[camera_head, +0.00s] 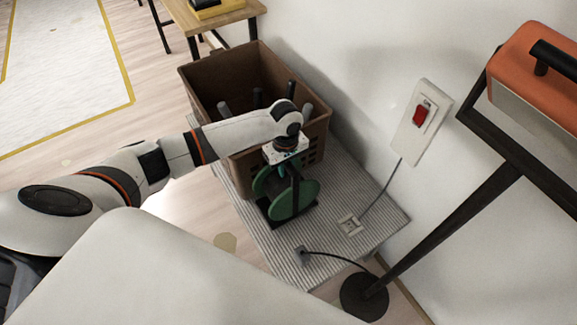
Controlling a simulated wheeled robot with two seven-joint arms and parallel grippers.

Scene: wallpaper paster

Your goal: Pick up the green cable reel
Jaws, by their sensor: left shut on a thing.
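The green cable reel (294,200) stands on the grey ribbed platform, in front of the brown crate. It has green discs and a dark frame with a dark base. My left arm comes in from the left and its gripper (287,169) points down at the top of the reel. The left gripper is shut on the reel's top part; its fingers are mostly hidden by the wrist and the reel's frame. I cannot tell whether the reel's base touches the platform. My right gripper is not in view.
A brown crate (205,77) with several grey rods stands just behind the reel. A socket (348,224) with a cable and a black plug (301,255) lie on the ribbed platform (385,218). A lamp stand (440,232) and a wall switch (421,116) are at the right.

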